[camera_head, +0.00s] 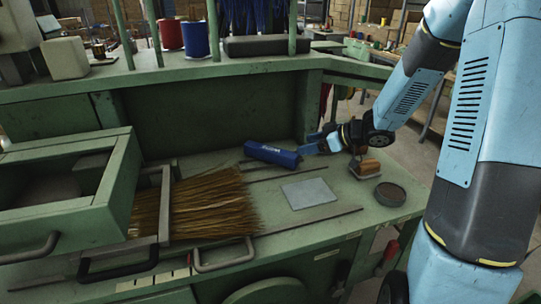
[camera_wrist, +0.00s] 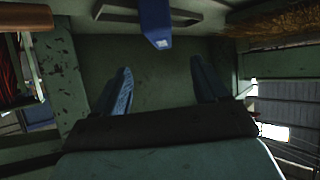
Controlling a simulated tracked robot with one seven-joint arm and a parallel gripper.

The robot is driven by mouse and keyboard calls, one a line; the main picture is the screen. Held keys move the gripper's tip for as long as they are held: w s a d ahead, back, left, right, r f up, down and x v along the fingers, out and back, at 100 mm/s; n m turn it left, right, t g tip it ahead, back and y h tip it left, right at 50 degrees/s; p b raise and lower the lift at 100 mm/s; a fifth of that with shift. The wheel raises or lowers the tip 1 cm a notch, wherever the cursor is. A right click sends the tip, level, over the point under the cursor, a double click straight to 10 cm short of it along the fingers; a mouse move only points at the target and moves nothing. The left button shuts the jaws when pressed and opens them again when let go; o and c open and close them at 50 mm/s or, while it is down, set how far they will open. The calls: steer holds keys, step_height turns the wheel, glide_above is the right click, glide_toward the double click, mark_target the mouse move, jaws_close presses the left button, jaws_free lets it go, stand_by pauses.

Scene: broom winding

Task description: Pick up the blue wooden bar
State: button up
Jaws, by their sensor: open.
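The blue wooden bar (camera_head: 270,154) lies on the green bench top, with small pale lettering on its side. My gripper (camera_head: 312,146) is just to the right of the bar's right end, low over the bench. In the wrist view the bar (camera_wrist: 155,22) shows at the top middle, ahead of the fingertips. My gripper (camera_wrist: 160,66) is open there, its two blue fingers spread wide with nothing between them. Whether a finger touches the bar in the head view cannot be told.
A bundle of brown bristles (camera_head: 210,205) lies at the left, by an open green drawer (camera_head: 68,200). A grey plate (camera_head: 309,193), a wooden-topped brush (camera_head: 367,169) and a round dark dish (camera_head: 390,194) sit to the right. A green upright panel (camera_head: 210,122) stands behind the bar.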

glide_toward(273, 149)
steer(key=x, duration=0.2)
steer(key=f+x, duration=0.1)
steer(key=x, duration=0.1)
steer(key=shift+s, duration=0.1)
steer(key=shift+r+x, duration=0.15)
steer(key=shift+x, duration=1.15)
steer(key=shift+r+x, duration=0.15)
steer(key=shift+x, duration=1.15)
steer(key=shift+a, duration=0.1)
steer(key=shift+c, duration=0.2)
jaws_close()
steer(key=shift+r, duration=0.15)
